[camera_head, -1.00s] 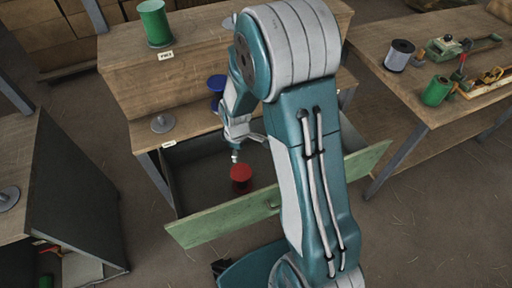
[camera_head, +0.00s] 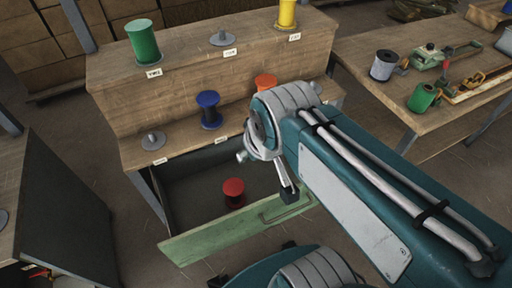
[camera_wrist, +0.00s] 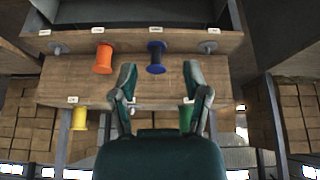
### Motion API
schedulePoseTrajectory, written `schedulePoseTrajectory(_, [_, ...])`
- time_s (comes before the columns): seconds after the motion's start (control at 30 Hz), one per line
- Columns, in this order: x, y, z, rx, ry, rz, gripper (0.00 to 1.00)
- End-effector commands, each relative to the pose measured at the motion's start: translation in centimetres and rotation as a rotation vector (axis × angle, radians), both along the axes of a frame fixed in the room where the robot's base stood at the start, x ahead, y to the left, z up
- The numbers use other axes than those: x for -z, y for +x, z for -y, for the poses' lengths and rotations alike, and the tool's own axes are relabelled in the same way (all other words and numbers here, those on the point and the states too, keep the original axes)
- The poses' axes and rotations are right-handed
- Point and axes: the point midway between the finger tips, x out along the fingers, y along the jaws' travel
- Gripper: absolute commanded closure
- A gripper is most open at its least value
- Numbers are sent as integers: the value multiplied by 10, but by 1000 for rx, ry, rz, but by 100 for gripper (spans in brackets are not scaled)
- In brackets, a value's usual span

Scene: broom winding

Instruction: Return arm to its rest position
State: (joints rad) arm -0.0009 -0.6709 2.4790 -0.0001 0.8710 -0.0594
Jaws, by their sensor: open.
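My arm is folded back across the right of the head view, its upper link slanting toward the lower right corner. In the wrist view, my gripper (camera_wrist: 160,101) has its two teal fingers spread apart, with nothing held between them. The workbench shows behind the fingers, upside down. A red spool (camera_head: 233,192) stands in the open drawer (camera_head: 195,240) in the head view, apart from my arm. The gripper's fingertips are not clear in the head view.
The bench holds a green spool (camera_head: 142,42), a yellow spool (camera_head: 287,14), a blue spool (camera_head: 209,108) and an orange spool (camera_head: 265,83), plus empty holders. A side table (camera_head: 375,62) on the right carries spools and tools. A dark cabinet (camera_head: 65,215) stands at left.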

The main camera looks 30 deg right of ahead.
Motion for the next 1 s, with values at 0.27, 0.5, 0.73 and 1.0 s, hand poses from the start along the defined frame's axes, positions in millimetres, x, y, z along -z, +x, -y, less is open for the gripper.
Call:
schedulePoseTrajectory(0.27, [-7,-17,0,57,29,29,40])
schedulePoseTrajectory(0.5, [-7,-17,0,55,28,29,40])
schedulePoseTrajectory(0.73, [-7,-17,0,54,28,29,40])
schedulePoseTrajectory(1.0, [-7,-17,0,53,27,29,40])
